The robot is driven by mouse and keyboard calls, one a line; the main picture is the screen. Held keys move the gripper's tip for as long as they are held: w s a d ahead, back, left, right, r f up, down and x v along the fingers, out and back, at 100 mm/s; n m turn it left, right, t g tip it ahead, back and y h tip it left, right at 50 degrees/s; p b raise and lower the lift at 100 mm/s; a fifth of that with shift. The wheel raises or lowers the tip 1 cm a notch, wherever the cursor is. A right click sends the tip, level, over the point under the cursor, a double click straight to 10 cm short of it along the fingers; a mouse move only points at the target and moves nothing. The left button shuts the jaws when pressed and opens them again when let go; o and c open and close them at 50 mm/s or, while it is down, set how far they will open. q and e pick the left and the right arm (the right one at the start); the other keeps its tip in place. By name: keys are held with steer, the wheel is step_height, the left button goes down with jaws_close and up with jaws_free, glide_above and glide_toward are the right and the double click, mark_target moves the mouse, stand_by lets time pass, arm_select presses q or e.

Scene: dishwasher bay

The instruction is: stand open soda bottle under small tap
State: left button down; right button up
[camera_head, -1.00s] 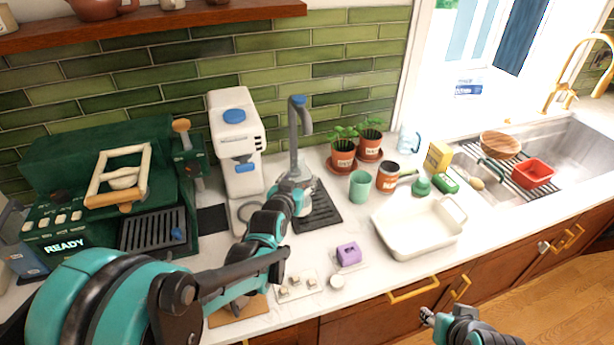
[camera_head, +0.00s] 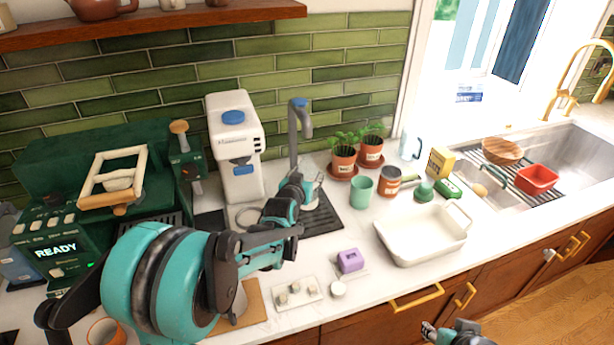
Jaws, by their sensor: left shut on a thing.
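The small grey tap (camera_head: 300,130) with a blue top stands behind a dark drip tray (camera_head: 322,216). My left gripper (camera_head: 306,187) is in front of the tap's column, over the drip tray, and shut on a clear, glassy thing (camera_head: 317,186), which looks like the soda bottle. Only a small part of the bottle shows beside the fingers, below the spout. My arm hides the rest, so I cannot tell whether its base touches the tray. My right gripper (camera_head: 430,331) is at the bottom edge, away from the counter items; its jaw state is unclear.
A white machine (camera_head: 234,150) stands left of the tap. Potted plants (camera_head: 343,162), a green cup (camera_head: 361,191) and a can (camera_head: 389,182) stand to the right. A white baking dish (camera_head: 422,236), purple block (camera_head: 350,260) and small white tray (camera_head: 296,293) lie nearer the front.

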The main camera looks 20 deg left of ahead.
arm_select(q)
steer(key=shift+f, duration=0.15)
steer(key=c, duration=0.5)
jaws_free()
steer(key=shift+c, duration=0.2)
steer(key=shift+r, duration=0.25)
steer(key=s+d+f+g+p, duration=0.1)
steer(key=s+g, duration=0.2)
steer(key=s, duration=1.5)
steer(key=s+d+g+p, duration=0.2)
steer(key=s+g, duration=0.2)
steer(key=s, duration=1.5)
steer(key=shift+f+g, duration=0.3)
steer(key=shift+f, duration=0.05)
